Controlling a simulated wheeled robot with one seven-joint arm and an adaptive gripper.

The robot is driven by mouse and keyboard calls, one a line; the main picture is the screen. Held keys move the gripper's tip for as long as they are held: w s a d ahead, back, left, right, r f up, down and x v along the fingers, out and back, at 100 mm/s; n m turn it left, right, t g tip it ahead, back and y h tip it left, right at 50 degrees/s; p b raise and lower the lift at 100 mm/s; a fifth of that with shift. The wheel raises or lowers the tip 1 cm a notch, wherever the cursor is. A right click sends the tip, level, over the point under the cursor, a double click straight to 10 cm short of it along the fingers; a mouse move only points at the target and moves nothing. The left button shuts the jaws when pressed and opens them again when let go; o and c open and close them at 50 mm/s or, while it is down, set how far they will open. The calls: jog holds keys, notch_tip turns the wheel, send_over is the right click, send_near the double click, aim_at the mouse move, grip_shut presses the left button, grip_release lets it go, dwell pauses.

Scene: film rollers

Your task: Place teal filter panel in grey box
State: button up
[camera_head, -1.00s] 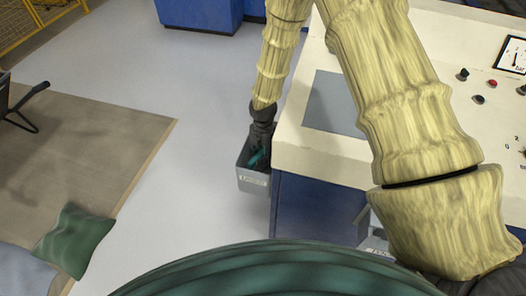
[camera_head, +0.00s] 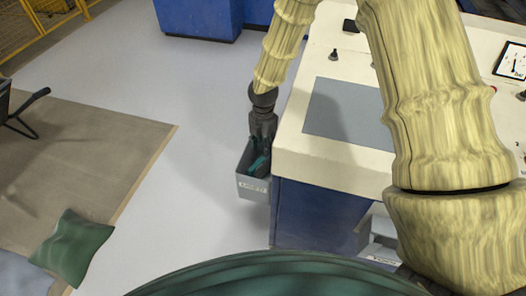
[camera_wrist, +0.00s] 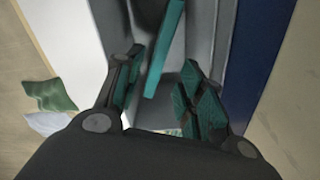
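The grey box (camera_head: 252,188) hangs on the left side of the cream-topped console, with a pale label on its front. My gripper (camera_head: 260,163) points down into its opening. In the wrist view, my gripper (camera_wrist: 163,85) has its two fingers apart, with teal pads on their inner faces. The teal filter panel (camera_wrist: 164,48) is a thin strip standing tilted between and beyond the fingers, inside the grey walls of the box (camera_wrist: 201,40). A gap shows between the panel and the right finger. The panel's far end is cut off by the frame edge.
The console (camera_head: 330,160) with its cream top and blue side stands right of the box. Another grey box (camera_head: 378,248) is partly hidden at lower right. A green cushion (camera_head: 73,247) lies at left by a brown mat (camera_head: 90,150). Pale floor left of the box is clear.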

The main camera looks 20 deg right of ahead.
jog(key=shift+r, duration=1.85)
